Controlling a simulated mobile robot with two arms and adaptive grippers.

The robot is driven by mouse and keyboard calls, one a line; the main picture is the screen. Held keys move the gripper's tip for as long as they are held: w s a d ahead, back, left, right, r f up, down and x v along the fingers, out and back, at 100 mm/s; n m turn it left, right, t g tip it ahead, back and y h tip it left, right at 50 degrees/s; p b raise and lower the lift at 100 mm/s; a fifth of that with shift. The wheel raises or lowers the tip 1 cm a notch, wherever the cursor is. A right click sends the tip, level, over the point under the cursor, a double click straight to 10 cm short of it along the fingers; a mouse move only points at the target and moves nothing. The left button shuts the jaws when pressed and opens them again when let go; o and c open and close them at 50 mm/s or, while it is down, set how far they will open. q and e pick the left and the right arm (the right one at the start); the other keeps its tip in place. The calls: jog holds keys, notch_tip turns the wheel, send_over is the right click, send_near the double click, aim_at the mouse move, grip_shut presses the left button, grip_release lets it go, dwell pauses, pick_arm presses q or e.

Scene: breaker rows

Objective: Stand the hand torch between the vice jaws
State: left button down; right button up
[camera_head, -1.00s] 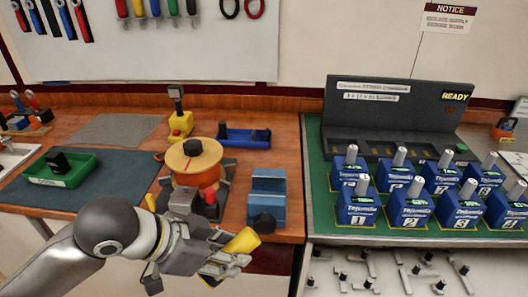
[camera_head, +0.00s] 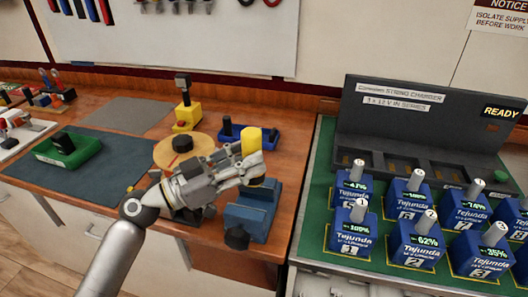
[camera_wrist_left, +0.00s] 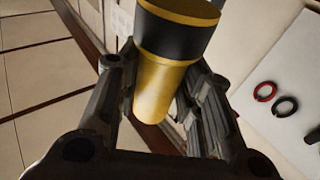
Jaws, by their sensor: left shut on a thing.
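The hand torch (camera_head: 251,141) is yellow with a dark band, and it also shows large in the left wrist view (camera_wrist_left: 165,92). My left gripper (camera_head: 253,164) is shut around its middle and holds it roughly upright. The blue vice (camera_head: 250,212) stands near the front edge of the wooden bench. The torch is over the vice in the head view. Its lower end is partly hidden by the gripper fingers, so I cannot tell whether it touches the jaws. My right gripper is not in view.
A round wooden-topped reel (camera_head: 172,152) stands just left of the vice, partly behind my arm. A blue tray (camera_head: 236,133) and a yellow tool stand (camera_head: 185,115) are behind it. A green tray (camera_head: 68,153) lies left. Numbered blue batteries (camera_head: 352,238) stand on the right bench.

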pick_arm(q)
jog(key=shift+s+a+f+b, duration=0.1)
jog(key=shift+a+f+b, duration=0.1)
jog(key=shift+f, duration=0.35)
jog(key=shift+s+a+f+b, duration=0.1)
jog(key=shift+a+f+b, duration=0.1)
jog(key=shift+f, duration=0.6)
jog(key=shift+w+d+f, duration=0.1)
jog(key=shift+d+f, duration=0.05)
jog(key=shift+f, duration=0.35)
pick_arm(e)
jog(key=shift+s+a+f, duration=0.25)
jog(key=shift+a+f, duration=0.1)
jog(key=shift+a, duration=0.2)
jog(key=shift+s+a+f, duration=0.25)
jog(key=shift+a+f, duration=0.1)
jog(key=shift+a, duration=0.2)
pick_arm(q)
jog(key=shift+b, duration=0.7)
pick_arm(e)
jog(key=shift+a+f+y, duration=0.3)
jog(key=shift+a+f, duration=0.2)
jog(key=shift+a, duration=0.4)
